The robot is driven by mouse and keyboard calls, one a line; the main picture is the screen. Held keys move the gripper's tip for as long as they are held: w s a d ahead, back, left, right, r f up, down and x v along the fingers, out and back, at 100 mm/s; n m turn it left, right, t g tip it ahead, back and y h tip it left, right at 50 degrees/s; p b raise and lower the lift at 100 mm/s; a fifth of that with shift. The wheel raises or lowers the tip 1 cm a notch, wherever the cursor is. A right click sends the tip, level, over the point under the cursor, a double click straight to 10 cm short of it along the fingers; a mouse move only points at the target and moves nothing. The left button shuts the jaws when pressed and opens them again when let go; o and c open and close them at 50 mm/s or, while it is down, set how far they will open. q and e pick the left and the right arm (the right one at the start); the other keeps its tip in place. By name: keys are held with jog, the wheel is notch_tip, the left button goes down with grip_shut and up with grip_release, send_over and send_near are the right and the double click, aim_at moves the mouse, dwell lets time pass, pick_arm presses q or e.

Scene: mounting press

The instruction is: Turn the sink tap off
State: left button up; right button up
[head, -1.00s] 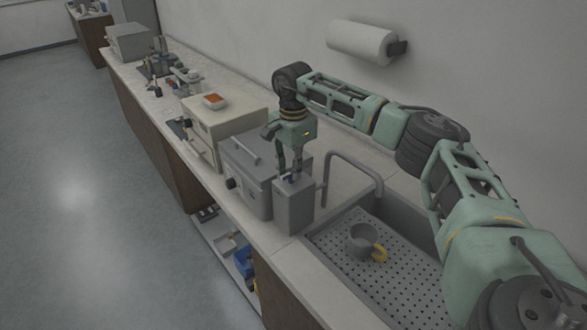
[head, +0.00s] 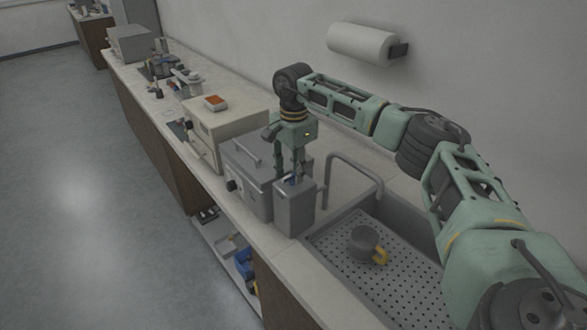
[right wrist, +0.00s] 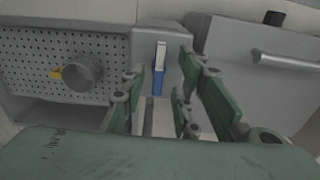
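The sink tap's curved grey spout (head: 352,163) arches over the back edge of the sink (head: 335,262) in the head view. I cannot make out its handle. My right gripper (head: 289,174) points down, left of the spout, over a grey box (head: 295,208) at the sink's left end. Its fingers are apart, with no object held that I can see. In the right wrist view, the box's top (right wrist: 172,45) shows a white and blue piece (right wrist: 158,70) beyond the open fingers (right wrist: 162,92). My left gripper is out of view.
A grey mug with a yellow handle (head: 381,256) is on the perforated sink floor. A grey appliance with a bar handle (head: 246,178) stands close left of the box, then a beige unit (head: 228,125). A paper roll (head: 362,43) hangs on the wall.

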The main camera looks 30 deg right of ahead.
aim_at(294, 173)
notch_tip(294, 173, up, 12)
dwell(0.6)
